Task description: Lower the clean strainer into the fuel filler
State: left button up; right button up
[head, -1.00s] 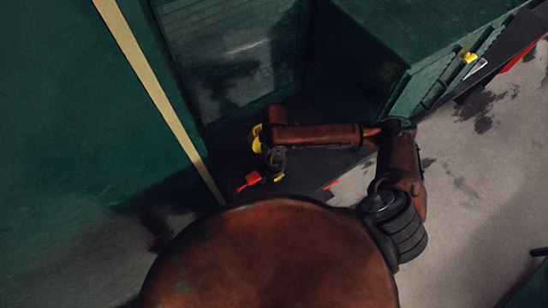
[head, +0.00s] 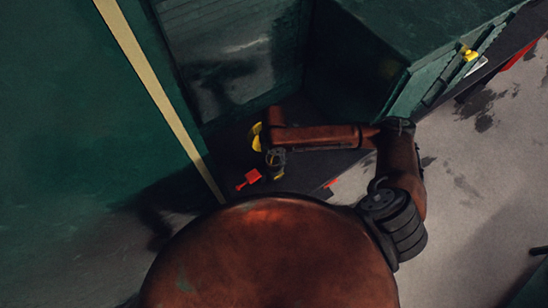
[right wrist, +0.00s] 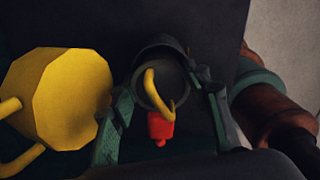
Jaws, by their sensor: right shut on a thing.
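My right gripper (head: 277,158) reaches down beside the dark green wall in the head view. In the right wrist view its two fingers (right wrist: 170,112) stand either side of a thin curved yellow handle (right wrist: 151,82), which I take to be the strainer's. The gripper is shut on it. A dark round ring (right wrist: 140,88) lies around and behind the handle; I cannot tell whether it is the strainer's rim or the fuel filler's mouth. The strainer's body is hidden. A little yellow (head: 278,174) shows below the gripper in the head view. My left gripper is out of view.
A yellow pail-like vessel (right wrist: 70,95) stands close left of the fingers; it also shows in the head view (head: 256,137). A small red piece (head: 248,179) lies near the gripper. Green bodywork (head: 400,35) rises on the right. Grey floor is open at far right.

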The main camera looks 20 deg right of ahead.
dwell(0.3)
jog(key=shift+f, duration=0.45)
jog(key=o, duration=1.2)
jog(key=shift+o, duration=0.5)
jog(key=o, duration=0.4)
